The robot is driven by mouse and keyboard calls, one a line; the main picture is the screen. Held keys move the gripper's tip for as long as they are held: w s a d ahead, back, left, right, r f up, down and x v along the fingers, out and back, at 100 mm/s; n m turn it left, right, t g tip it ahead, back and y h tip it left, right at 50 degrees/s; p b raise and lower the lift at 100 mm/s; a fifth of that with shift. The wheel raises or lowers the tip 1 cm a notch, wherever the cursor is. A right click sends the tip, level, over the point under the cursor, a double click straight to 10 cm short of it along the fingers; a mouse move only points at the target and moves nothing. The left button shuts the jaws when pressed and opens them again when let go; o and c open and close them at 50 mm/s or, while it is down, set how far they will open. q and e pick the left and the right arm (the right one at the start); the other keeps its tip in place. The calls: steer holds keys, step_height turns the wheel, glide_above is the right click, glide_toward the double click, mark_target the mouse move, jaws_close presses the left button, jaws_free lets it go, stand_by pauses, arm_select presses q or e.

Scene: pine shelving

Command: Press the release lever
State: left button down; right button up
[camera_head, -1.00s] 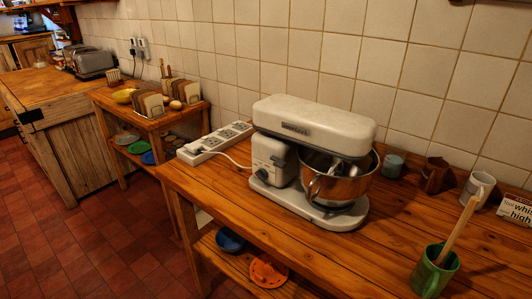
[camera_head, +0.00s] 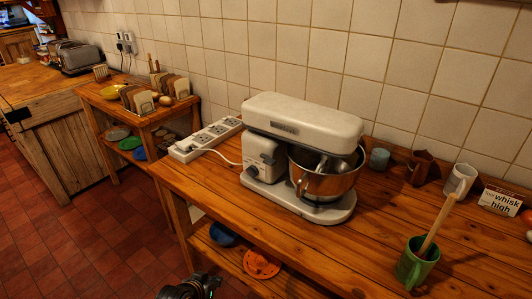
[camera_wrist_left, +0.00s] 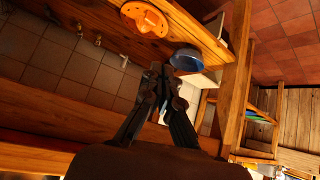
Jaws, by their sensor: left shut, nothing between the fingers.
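The white stand mixer (camera_head: 303,128) stands on the wooden counter, its head lowered over a steel bowl (camera_head: 328,183). Its motor base (camera_head: 259,160) has small controls on the side facing me. I cannot tell which one is the release lever. My left gripper (camera_head: 208,280) shows at the bottom edge in the head view, in front of and below the counter's front edge, well apart from the mixer. In the left wrist view my left gripper (camera_wrist_left: 160,70) is shut and empty, near the lower shelf. The mixer is not visible there. My right gripper is not in view.
A power strip (camera_head: 207,138) lies left of the mixer, its cord running to it. A green mug (camera_head: 413,266) with a wooden stick stands front right. A blue bowl (camera_head: 223,235) and an orange item (camera_head: 261,265) sit on the lower shelf.

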arm_select(q)
steer(key=w+d+r+m+t+h, duration=0.1)
steer(key=w+d+r+h, duration=0.1)
steer(key=r, duration=1.1)
steer(key=w+d+r+m+t+h+p, duration=0.1)
steer(key=w+d+r+m+h, duration=0.1)
steer(key=r, duration=1.1)
steer(key=w+d+r+m+t+h, duration=0.1)
steer(key=w+d+r, duration=0.3)
steer(key=r, duration=0.9)
steer(key=shift+w+d+r+m+t+h, duration=0.3)
steer(key=shift+d+r+t+h, duration=0.15)
steer(key=shift+d, duration=0.25)
steer(key=shift+f, duration=0.1)
steer(key=p, duration=0.3)
glide_above(267, 160)
steer(key=s, duration=0.3)
step_height(267, 160, down, 2)
steer(key=shift+w+a+f, duration=0.1)
steer(key=shift+w+f, duration=0.05)
steer(key=shift+f, duration=1)
steer(key=shift+w+f, duration=0.1)
steer(key=shift+f, duration=1)
